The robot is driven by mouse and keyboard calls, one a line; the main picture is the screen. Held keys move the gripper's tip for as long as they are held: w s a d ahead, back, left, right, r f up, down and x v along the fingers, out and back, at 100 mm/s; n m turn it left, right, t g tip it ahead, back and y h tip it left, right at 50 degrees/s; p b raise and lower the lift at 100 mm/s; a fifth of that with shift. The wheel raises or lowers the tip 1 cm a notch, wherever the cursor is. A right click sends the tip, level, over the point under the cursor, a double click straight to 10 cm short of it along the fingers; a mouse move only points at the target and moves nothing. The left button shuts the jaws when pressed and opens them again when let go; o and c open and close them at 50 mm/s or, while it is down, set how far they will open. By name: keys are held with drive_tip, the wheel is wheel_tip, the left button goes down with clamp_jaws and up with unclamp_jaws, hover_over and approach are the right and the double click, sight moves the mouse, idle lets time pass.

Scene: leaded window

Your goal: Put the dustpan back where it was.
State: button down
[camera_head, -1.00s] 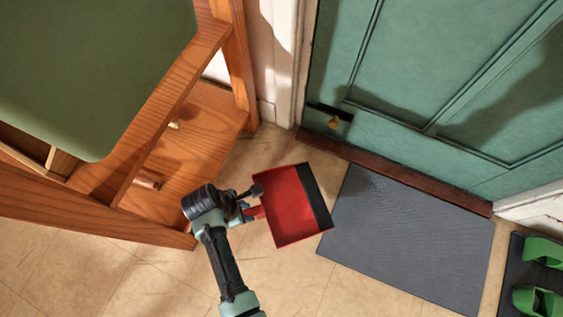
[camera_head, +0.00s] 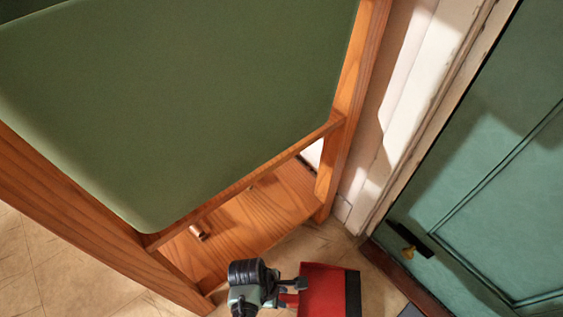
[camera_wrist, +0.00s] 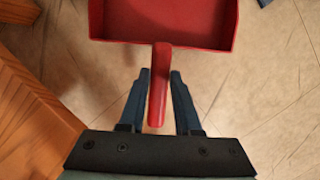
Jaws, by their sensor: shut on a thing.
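The red dustpan (camera_head: 325,291) with a dark front lip is at the bottom of the head view, partly cut off by the frame edge. In the wrist view the dustpan (camera_wrist: 165,22) is ahead of my gripper, its pan open towards the top. My gripper (camera_wrist: 160,80) is shut on the dustpan's red handle, with a dark finger on each side. In the head view my gripper (camera_head: 289,287) is beside the wooden furniture, at the dustpan's left. The dustpan appears held above the tiled floor; the exact height cannot be told.
A wooden bench-like piece (camera_head: 255,228) with a lower shelf and a large green panel (camera_head: 180,110) stands close at left. A green door (camera_head: 500,170) with a wooden sill is at right. Tiled floor (camera_head: 60,265) shows at lower left. A small peg (camera_head: 198,232) sits on the shelf.

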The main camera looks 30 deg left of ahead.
sight(281, 298)
wheel_tip(281, 298, down, 4)
drive_tip(key=b, duration=0.2)
drive_tip(key=shift+r+b, duration=0.25)
drive_tip(key=shift+b, duration=0.05)
drive_tip(key=shift+r, duration=0.1)
drive_tip(key=c, duration=0.6)
unclamp_jaws()
drive_tip(key=p+v, duration=0.8)
drive_tip(key=v, duration=0.4)
drive_tip(key=shift+p, duration=0.35)
